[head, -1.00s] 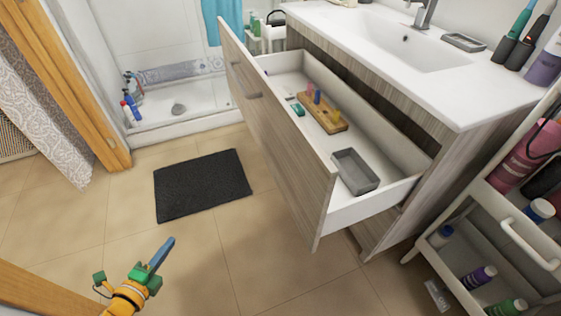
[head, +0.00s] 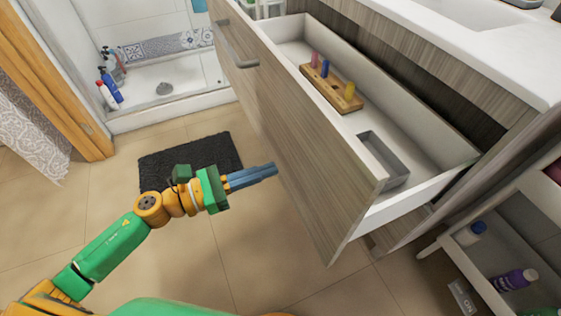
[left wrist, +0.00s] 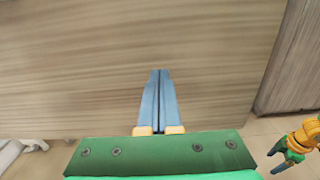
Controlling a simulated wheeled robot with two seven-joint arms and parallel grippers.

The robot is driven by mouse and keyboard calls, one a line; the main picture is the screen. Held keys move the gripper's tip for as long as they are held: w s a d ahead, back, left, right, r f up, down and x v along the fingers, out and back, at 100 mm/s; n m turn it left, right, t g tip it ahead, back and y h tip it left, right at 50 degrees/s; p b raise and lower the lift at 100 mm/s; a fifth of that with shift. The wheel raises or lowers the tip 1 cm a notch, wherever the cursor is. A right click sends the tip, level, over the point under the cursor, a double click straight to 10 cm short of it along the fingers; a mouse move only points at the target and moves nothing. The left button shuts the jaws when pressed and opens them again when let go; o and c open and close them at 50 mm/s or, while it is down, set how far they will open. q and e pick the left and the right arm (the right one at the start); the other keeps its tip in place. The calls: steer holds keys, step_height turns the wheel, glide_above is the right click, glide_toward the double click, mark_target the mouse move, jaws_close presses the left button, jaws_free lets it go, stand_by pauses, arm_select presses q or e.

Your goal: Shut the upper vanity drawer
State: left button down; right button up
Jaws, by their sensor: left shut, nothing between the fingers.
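The upper vanity drawer (head: 289,122) is pulled well out, its wood-grain front facing lower left with a bar handle (head: 235,45). Inside are a wooden block (head: 325,88) with coloured pegs and a grey tray (head: 383,160). My left gripper (head: 274,170) is shut and empty, its blue fingers pointing at the drawer front. In the left wrist view its fingertips (left wrist: 160,72) lie over the wood-grain panel (left wrist: 80,70); I cannot tell whether they touch. My right gripper (left wrist: 283,160) shows small at the lower right there; its jaw state is unclear.
The white countertop (head: 500,50) overhangs the drawer's back. A cart (head: 515,235) with bottles stands at the right. A dark mat (head: 190,155) lies on the tiled floor behind my left gripper.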

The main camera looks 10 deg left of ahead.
mark_target(295, 161)
arm_select(q)
steer(key=x, duration=0.2)
steer(key=shift+w+d+r, duration=0.15)
steer(key=shift+w+d, duration=0.05)
steer(key=shift+d, duration=0.05)
steer(key=shift+w+d+p, duration=0.2)
steer(key=shift+d+p, duration=0.1)
steer(key=shift+w+d, duration=0.1)
steer(key=shift+d, duration=0.05)
arm_select(e)
steer(key=shift+s+a+r, duration=0.4)
steer(key=shift+s+a, duration=0.05)
steer(key=shift+a, duration=0.25)
steer(key=shift+d, duration=0.1)
